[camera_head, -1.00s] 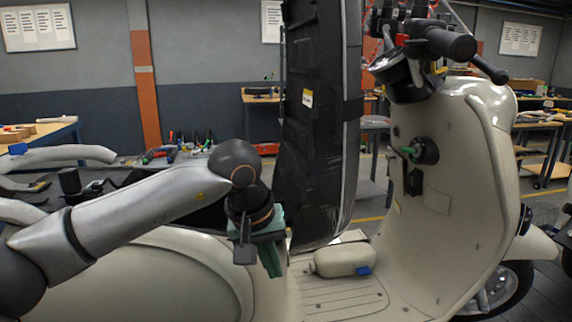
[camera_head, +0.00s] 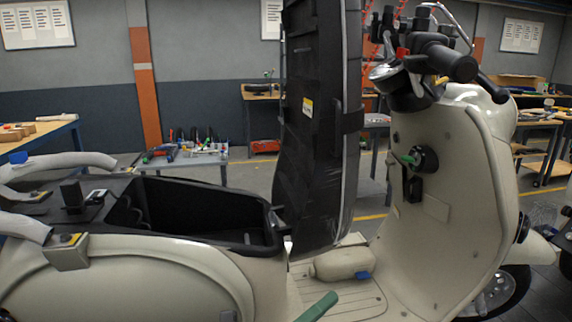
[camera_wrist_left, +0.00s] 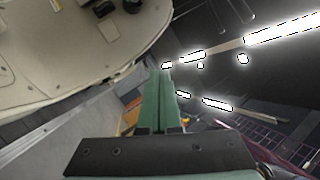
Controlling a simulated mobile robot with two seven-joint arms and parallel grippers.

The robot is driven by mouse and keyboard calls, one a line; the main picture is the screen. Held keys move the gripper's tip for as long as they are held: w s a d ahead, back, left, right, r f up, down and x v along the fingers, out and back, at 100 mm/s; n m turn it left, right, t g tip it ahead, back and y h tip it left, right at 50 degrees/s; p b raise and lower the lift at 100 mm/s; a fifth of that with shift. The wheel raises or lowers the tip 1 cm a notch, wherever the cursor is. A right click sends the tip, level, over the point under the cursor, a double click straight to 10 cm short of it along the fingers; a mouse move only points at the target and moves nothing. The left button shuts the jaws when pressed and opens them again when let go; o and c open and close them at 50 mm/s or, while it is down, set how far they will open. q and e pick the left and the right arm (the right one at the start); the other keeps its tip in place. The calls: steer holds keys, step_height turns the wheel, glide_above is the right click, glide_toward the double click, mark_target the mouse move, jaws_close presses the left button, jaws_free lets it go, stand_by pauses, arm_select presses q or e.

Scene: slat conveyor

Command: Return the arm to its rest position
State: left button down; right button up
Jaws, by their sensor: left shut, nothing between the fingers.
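My left gripper (camera_head: 318,307) shows only as green fingers at the bottom edge of the head view, low in front of the scooter's footboard. In the left wrist view its two green fingers (camera_wrist_left: 160,97) are pressed together with nothing between them. The arm behind it is out of the head view. The cream scooter (camera_head: 140,280) fills the head view, and part of its body seems to show at the upper left of the wrist view. My right gripper is not in view.
The scooter's black seat (camera_head: 310,130) stands raised above the open, dark storage bin (camera_head: 200,212). A cream canister (camera_head: 342,263) with a blue cap lies on the footboard. Handlebars (camera_head: 440,60) rise at right. Behind stands a tool table (camera_head: 187,162).

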arm_select(q)
steer(key=s+a+f+n+t+y+p, duration=0.1)
steer(key=a+f+n+t+y, duration=0.1)
steer(key=a+f+n+y, duration=0.65)
steer(key=a+f+n+t+y, duration=0.3)
steer(key=a+f+n+y, duration=0.2)
steer(key=f+n, duration=0.65)
steer(key=s+a+f+n+g+y, duration=0.2)
steer(key=s+a+f+n+g, duration=0.1)
steer(key=s+f+n, duration=0.3)
steer(key=s+a+f+n+g+y+p, duration=0.1)
steer(key=s+a+f+n+g+y, duration=0.1)
steer(key=s+a+f+n, duration=0.4)
steer(key=s+f+g, duration=0.1)
steer(key=s, duration=0.3)
steer(key=shift+f+g, duration=0.3)
steer(key=shift+g, duration=0.1)
steer(key=shift+s, duration=0.1)
